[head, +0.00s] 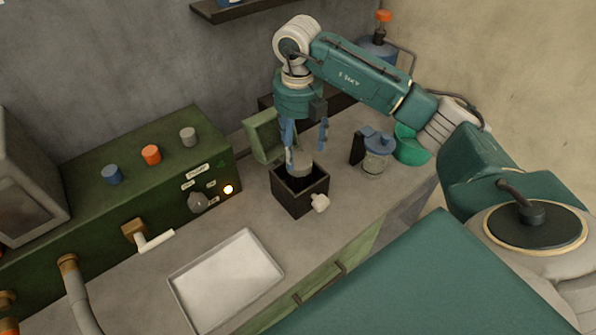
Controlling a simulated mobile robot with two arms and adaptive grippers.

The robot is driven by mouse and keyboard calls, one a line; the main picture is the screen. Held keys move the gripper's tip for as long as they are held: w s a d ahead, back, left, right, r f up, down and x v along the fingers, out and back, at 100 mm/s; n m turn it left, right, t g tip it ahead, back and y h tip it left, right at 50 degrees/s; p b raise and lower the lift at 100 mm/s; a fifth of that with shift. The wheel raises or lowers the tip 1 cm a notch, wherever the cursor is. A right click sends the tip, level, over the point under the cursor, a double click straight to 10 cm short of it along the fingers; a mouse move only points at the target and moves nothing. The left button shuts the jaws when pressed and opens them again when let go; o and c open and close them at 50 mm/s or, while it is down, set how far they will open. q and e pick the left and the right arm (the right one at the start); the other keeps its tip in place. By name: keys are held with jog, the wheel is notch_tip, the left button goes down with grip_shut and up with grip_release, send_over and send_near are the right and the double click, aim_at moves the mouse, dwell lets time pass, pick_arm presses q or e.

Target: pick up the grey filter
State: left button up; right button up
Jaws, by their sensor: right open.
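A grey cylinder (301,166), which looks like the grey filter, stands in the mouth of a dark square box (291,203) on the counter. My right gripper (306,155) points down over the box with its blue fingers apart. The left finger is beside the grey cylinder and overlaps its edge; I cannot tell whether it touches. The right finger is apart from the cylinder, to its right. The bottom of the cylinder is hidden inside the box. My left gripper is not in view.
A small white knob (320,203) sticks out at the box's front right. A green open lid or frame (263,137) stands behind it. A blue-lidded jar (376,152) and a green bowl (411,146) are to the right. A white tray (227,281) lies in front left. A green machine (130,222) stands left.

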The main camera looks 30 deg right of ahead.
aim_at(299, 160)
notch_tip(299, 160, down, 2)
jog(key=shift+f, duration=0.1)
jog(key=shift+f+p, duration=0.55)
jog(key=shift+p, duration=0.15)
notch_tip(299, 160, down, 4)
jog(key=shift+d+r+p, duration=0.15)
jog(key=shift+r+p, duration=0.05)
jog(key=shift+p, duration=0.65)
jog(key=shift+f, duration=0.4)
jog(key=shift+c, duration=0.5)
jog(key=c, duration=1.3)
jog(key=shift+r, duration=0.1)
jog(key=shift+c, duration=0.6)
jog(key=shift+w+r, duration=0.1)
